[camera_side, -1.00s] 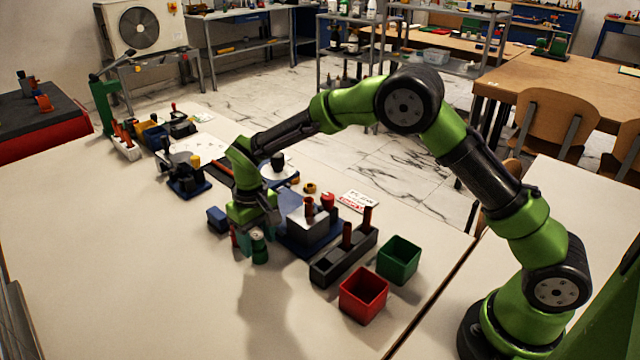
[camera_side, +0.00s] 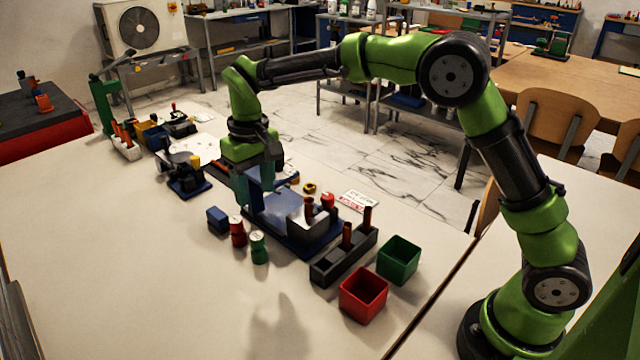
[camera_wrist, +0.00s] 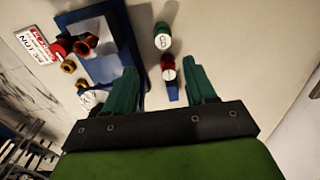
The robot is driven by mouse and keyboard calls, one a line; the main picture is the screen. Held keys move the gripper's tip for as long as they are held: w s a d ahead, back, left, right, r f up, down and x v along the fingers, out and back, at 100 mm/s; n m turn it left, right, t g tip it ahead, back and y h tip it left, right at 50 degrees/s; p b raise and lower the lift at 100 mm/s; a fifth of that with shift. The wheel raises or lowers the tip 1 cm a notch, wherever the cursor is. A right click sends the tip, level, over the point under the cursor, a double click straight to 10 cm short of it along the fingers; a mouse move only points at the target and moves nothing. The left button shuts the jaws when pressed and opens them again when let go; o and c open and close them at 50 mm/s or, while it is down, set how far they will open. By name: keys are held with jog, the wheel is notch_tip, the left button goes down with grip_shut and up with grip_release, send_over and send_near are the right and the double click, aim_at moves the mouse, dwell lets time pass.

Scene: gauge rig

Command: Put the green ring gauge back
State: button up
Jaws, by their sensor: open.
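The green ring gauge (camera_side: 258,248), a short green cylinder with a pale marked top, stands upright on the white table, beside a similar red one (camera_side: 238,232). In the wrist view the green gauge (camera_wrist: 163,36) is beyond my fingertips, with the red one (camera_wrist: 168,68) nearer. My gripper (camera_side: 254,198) is open and empty, raised above the table behind the gauges and at the left edge of the blue-based fixture (camera_side: 325,243). It touches neither gauge. In the wrist view my two green fingers (camera_wrist: 157,80) are spread apart. The fixture is partly hidden by my fingers.
A blue block (camera_side: 218,219) stands left of the red gauge. A black rack (camera_side: 328,268) with brown-red plugs stands right of the fixture. A green bin (camera_side: 398,262) and a red bin (camera_side: 363,297) are in front right. The front left of the table is clear.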

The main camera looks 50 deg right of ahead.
jog(key=s+d+r+m+t+y, duration=0.1)
jog(key=s+d+r+t, duration=0.1)
jog(key=s+d+r, duration=0.45)
jog(key=s+d+m+t, duration=0.1)
jog(key=s+d+t, duration=0.1)
jog(key=s, duration=0.7)
jog(key=s+d+m+t, duration=0.1)
jog(key=s+d+t, duration=0.1)
jog(key=s, duration=0.7)
jog(key=shift+r+m+t+y, duration=0.4)
jog(key=shift+t, duration=0.1)
